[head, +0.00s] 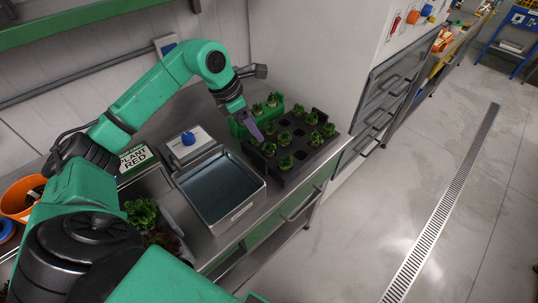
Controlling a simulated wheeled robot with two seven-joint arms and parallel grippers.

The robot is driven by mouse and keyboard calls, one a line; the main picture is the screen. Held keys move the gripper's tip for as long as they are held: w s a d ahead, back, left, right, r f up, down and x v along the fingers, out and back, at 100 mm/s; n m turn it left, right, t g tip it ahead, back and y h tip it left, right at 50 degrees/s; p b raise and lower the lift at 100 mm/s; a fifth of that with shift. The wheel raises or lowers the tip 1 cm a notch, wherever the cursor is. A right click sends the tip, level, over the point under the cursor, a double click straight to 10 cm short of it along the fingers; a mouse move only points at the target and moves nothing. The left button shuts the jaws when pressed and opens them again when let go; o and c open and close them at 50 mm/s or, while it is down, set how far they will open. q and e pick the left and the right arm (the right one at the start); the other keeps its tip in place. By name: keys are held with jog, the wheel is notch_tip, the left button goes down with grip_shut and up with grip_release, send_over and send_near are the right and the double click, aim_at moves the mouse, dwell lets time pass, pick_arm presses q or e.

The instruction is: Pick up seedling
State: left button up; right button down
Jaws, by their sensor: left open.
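Some cells look empty. A green tray (238,129) behind it also holds seedlings, such as one at its back (273,99). My left gripper (254,130) is open and points down over the left side of the trays, close to the seedlings there. It partly hides the green tray. I cannot tell whether it touches anything. My right gripper is not in view.
A metal basin (249,206) lies left of the black tray. A box with a blue knob (188,138), a "PLANT RED" sign (136,159), leafy lettuce (141,213) and an orange pot (16,199) stand farther left. A tall cabinet (331,62) rises behind the trays.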

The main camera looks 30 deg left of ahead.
aim_at(268, 147)
pick_arm(q)
jog(key=p+x, duration=0.3)
jog(key=x, duration=0.6)
jog(key=shift+p, duration=0.4)
jog(key=shift+w+d+f, duration=0.1)
jog(key=shift+f, duration=0.3)
grip_shut()
